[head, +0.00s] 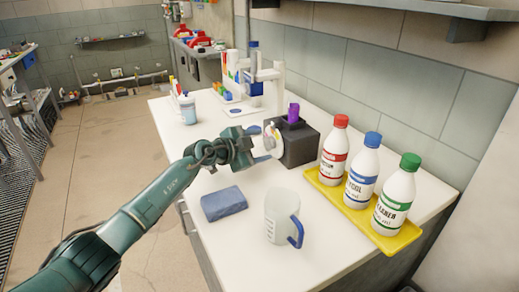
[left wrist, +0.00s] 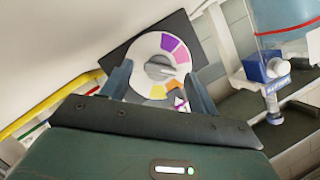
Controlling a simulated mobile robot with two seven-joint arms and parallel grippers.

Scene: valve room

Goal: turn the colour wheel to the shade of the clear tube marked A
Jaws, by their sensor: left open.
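The colour wheel (left wrist: 141,51) is a pale disc with purple, magenta, orange and yellow segments and a grey knob (left wrist: 159,67) at its centre. It is on the front of a dark box (head: 300,145) on the counter, and its edge (head: 273,141) shows in the head view. A small white triangle (left wrist: 180,100) lies by the wheel's lower edge. My right gripper is not in view.
A yellow tray (head: 400,240) holds red-, blue- and green-capped bottles at the right. A white stand (head: 272,90) and coloured items are behind the box.

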